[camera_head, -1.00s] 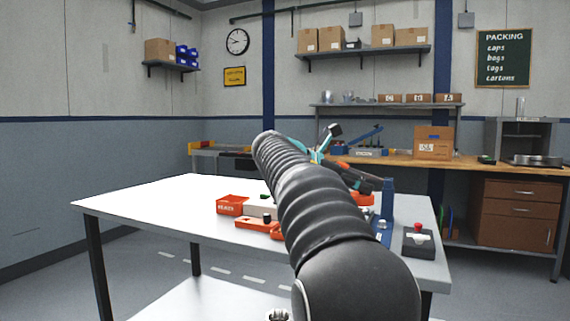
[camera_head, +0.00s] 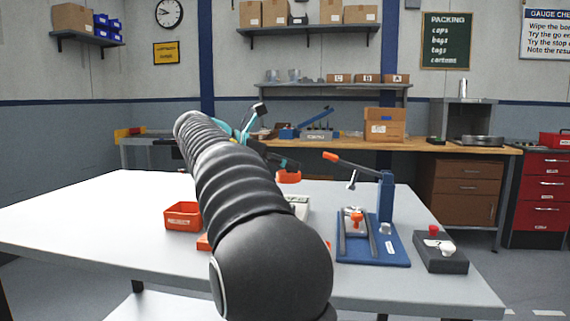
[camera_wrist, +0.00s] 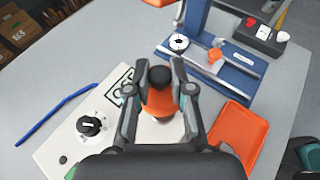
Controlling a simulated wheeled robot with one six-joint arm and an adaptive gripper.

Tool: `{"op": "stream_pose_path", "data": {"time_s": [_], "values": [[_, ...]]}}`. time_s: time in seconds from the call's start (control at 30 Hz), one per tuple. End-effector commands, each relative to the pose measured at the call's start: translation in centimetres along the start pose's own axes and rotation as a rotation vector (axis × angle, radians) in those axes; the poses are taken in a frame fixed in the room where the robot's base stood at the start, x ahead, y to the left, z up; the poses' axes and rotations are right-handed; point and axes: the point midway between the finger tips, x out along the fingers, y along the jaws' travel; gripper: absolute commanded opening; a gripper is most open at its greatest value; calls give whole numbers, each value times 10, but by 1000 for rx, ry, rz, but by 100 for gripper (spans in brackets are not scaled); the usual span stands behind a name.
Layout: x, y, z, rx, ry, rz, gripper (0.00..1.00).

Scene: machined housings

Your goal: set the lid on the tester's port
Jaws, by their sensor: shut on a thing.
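The lid I hold is orange with a black knob on top; it shows in the wrist view (camera_wrist: 160,100) and, partly hidden, in the head view (camera_head: 288,177). My gripper (camera_wrist: 159,91) is shut on it, one finger on each side. The tester looks like the pale box with a black dial (camera_wrist: 68,148) in the wrist view; a strip of it shows past my arm in the head view (camera_head: 301,206). The lid appears over the tester's right part. The port is hidden under the lid and fingers, so I cannot tell whether they touch.
A blue lever fixture (camera_head: 386,205) holding an orange-topped part stands right of the tester. A black box with a red button (camera_head: 440,254) is further right. An orange bin (camera_head: 183,216) is at left. The wrist view shows an orange tray (camera_wrist: 238,120) and blue cord (camera_wrist: 55,113).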

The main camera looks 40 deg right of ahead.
Motion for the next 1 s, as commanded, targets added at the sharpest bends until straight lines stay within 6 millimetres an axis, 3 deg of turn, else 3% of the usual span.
{"op": "stream_pose_path", "data": {"time_s": [0.27,0.8,1.0], "values": [[-1,0,-7,-2,10,4,0],[16,-1,-44,-1,10,2,0],[17,-1,-47,-1,10,2,0]]}}
